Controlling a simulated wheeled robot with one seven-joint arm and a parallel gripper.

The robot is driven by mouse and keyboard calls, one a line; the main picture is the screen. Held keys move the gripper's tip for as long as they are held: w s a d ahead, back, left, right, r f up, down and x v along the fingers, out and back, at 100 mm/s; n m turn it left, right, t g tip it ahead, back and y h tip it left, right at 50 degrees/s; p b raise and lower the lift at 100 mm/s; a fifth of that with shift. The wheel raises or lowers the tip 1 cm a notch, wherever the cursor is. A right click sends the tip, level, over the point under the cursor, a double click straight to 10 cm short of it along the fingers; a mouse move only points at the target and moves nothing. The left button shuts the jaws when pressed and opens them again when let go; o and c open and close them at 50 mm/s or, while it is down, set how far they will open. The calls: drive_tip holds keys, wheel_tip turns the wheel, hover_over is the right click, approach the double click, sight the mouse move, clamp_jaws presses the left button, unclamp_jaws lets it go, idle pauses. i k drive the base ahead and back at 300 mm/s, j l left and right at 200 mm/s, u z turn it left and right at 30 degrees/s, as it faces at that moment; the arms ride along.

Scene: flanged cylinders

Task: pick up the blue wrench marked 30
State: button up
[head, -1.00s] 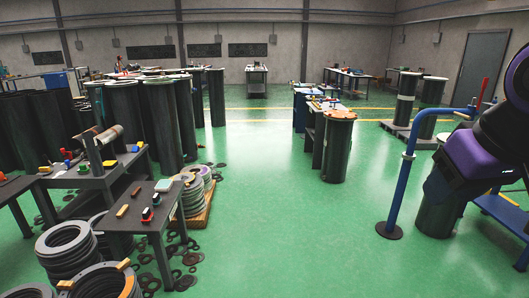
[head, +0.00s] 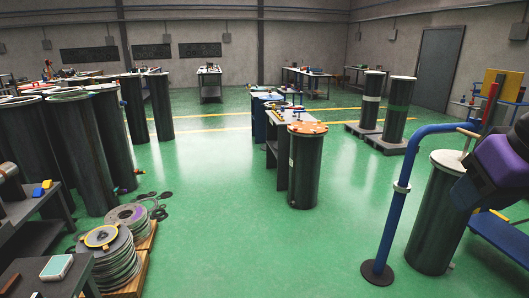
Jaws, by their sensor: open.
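I cannot make out a blue wrench marked 30 anywhere in the head view. Small tools on the narrow table in the middle (head: 284,117) are too small to tell apart. Part of my purple and black arm shows at the right edge. My gripper itself is not visible.
A dark flanged cylinder (head: 304,172) with an orange top stands mid-floor. A blue bent post (head: 393,215) on a round base and another large cylinder (head: 437,220) stand right. Stacked discs (head: 113,262) and workbenches are at left. Green floor (head: 235,225) lies open between.

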sight(298, 111)
drive_tip(key=i, duration=1.75)
drive_tip(key=i+j+z, duration=0.1)
drive_tip(key=i, duration=1.6)
drive_tip(key=i+j+z, duration=0.1)
drive_tip(key=i, duration=0.75)
drive_tip(key=j+z, duration=0.15)
drive_tip(key=z, duration=0.2)
drive_tip(key=i+j+z, duration=0.15)
drive_tip(key=z, duration=0.15)
drive_tip(key=i+j+z, duration=0.25)
drive_tip(key=j, duration=0.3)
drive_tip(key=j+z, duration=0.25)
drive_tip(key=j, duration=0.35)
drive_tip(key=j+z, duration=0.25)
drive_tip(key=j, duration=0.35)
drive_tip(key=i+j, duration=0.1)
drive_tip(key=j, duration=1.6)
drive_tip(key=i+j+z, duration=0.1)
drive_tip(key=j, duration=0.75)
